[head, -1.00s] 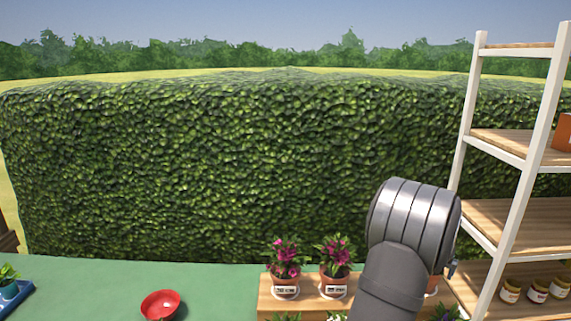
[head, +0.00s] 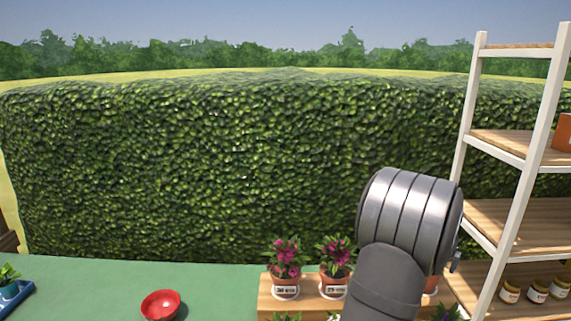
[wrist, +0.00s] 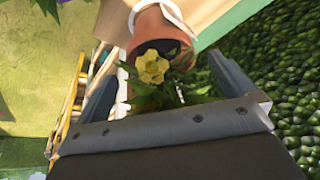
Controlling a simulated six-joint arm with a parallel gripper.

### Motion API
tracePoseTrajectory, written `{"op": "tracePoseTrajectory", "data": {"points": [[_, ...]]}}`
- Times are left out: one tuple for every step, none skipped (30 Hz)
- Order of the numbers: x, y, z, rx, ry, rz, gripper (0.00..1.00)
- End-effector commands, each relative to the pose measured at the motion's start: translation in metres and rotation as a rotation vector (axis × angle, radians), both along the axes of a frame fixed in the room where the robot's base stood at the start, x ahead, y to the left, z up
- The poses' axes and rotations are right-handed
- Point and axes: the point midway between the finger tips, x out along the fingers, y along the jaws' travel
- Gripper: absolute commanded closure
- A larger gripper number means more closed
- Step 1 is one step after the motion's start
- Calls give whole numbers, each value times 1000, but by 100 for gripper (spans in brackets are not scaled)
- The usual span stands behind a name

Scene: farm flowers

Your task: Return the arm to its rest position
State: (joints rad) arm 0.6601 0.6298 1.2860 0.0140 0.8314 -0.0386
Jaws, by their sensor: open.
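My arm rises in front of the wooden plant stand in the head view, and its grey joint hides part of the stand. My gripper (wrist: 165,85) shows only in the wrist view, with its two fingers spread apart. A terracotta pot (wrist: 158,30) with a yellow flower (wrist: 152,67) lies in view between and beyond the fingers. The fingers do not close on it. I cannot tell how far the pot is from the fingertips.
Two potted pink flowers (head: 286,258) (head: 335,257) stand on the wooden stand (head: 310,305). A red bowl (head: 161,304) sits on the green table (head: 90,278). A blue tray (head: 18,300) is at far left. A white-framed shelf (head: 520,220) with jars (head: 537,291) stands at right.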

Motion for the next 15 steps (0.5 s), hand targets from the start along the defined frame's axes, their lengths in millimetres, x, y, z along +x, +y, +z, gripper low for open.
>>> {"op": "tracePoseTrajectory", "data": {"points": [[3, -2, -12, 3, 4, 0, 1], [5, -3, -18, 3, 4, 0, 1], [7, -5, -25, 4, 3, 0, 1], [9, -6, -31, 4, 3, 0, 1], [11, -8, -36, 4, 3, 0, 1], [14, -10, -43, 3, 3, 0, 1], [16, -11, -49, 3, 3, 0, 1], [18, -13, -54, 3, 3, 0, 1], [20, -14, -61, 2, 2, 1, 1], [22, -15, -67, 3, 3, 0, 1], [22, -16, -73, 4, 3, 0, 1], [23, -16, -56, -3, -4, 1, 1], [23, -16, -49, -3, -4, 0, 1], [22, -16, -43, -3, -4, 0, 1], [23, -16, -35, -3, -4, 0, 1]]}}
